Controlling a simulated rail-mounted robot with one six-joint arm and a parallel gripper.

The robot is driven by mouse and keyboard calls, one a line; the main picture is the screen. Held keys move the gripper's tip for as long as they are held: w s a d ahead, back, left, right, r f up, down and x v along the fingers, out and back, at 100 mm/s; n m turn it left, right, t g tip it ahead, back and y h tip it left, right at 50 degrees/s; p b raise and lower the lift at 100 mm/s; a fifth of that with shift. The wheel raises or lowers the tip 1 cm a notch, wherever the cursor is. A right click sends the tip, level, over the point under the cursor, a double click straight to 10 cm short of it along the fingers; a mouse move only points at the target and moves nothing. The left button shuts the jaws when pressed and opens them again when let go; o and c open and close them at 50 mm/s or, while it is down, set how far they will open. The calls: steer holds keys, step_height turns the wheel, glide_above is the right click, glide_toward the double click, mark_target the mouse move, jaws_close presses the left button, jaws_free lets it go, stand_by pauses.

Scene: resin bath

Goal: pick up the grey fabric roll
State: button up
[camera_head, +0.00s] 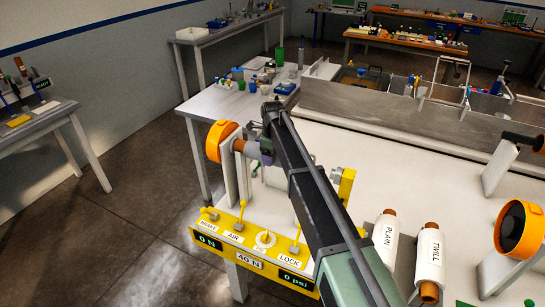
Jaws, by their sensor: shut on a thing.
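The grey fabric roll (251,150) shows as a short grey cylinder with a copper-coloured core end (239,146) towards the left. It is beside the upright stand with the orange round handwheel (217,142). My arm crosses in front and hides much of the roll. My gripper (266,151) is at the roll, below the far end of my dark arm link, and is shut on it. Its fingers are mostly hidden, and I cannot tell whether the roll still touches the stand.
A yellow control panel (246,263) with levers stands in front. White rolls marked PLAIN (385,236) and TWILL (430,254) lie at right. A second orange handwheel (519,228) is far right. The long grey bath (400,115) runs behind. The white table has free room in the middle.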

steer(key=c, duration=0.4)
step_height(320, 180, up, 20)
steer(key=p, duration=2)
